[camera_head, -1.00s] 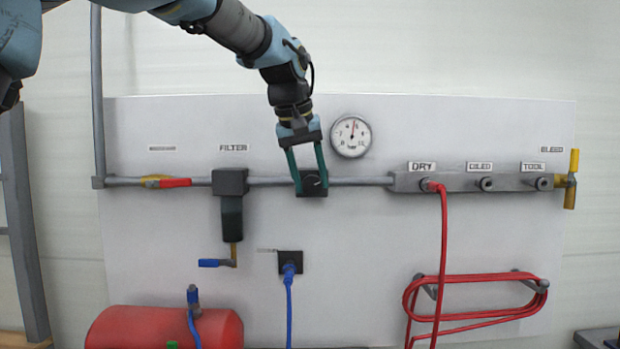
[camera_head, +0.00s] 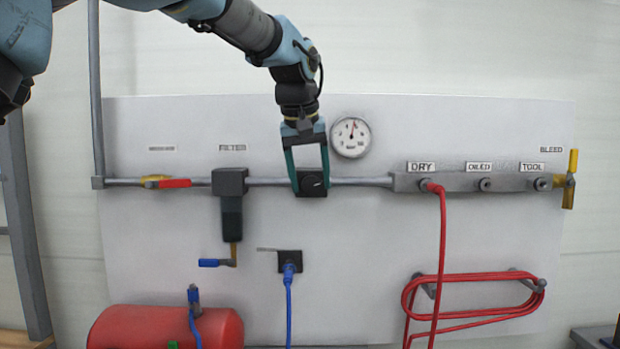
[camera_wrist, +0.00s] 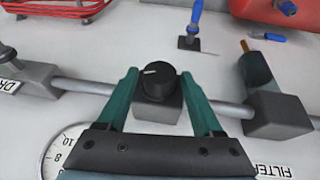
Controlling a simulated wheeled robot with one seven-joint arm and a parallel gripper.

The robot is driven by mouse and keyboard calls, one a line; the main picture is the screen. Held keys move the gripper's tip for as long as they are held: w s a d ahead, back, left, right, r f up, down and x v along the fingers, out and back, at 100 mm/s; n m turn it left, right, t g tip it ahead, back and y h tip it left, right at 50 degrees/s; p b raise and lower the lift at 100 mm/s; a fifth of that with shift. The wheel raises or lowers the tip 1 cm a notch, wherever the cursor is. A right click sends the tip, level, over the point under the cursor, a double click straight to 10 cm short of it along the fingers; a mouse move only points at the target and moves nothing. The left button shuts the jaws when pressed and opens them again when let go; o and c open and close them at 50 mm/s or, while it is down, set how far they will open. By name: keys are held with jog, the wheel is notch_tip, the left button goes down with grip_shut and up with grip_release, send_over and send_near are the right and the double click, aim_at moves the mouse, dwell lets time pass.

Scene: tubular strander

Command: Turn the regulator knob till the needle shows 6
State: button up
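The regulator knob (camera_head: 314,183) is a black round knob on a dark block on the grey pipe. In the wrist view the knob (camera_wrist: 159,82) has a white mark pointing left. My gripper (camera_head: 311,188) has its two green fingers on either side of the knob. In the wrist view my gripper (camera_wrist: 159,78) is open, with a small gap visible between each finger and the knob. The round white gauge (camera_head: 350,138) is above right of the knob. Its needle points up and slightly right, near the top of the dial; the exact reading is too blurred to tell.
The filter (camera_head: 231,205) hangs from the pipe left of the knob. A yellow-red valve handle (camera_head: 166,183) is further left. The outlet manifold (camera_head: 460,182) is at right, with a red hose (camera_head: 442,270) in the DRY outlet. A blue plug (camera_head: 289,268) sits below the knob.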

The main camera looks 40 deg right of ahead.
jog(key=shift+o, duration=0.7)
jog(key=b+v, duration=0.2)
jog(key=v, duration=0.9)
jog(key=shift+f, duration=0.1)
dwell(2.0)
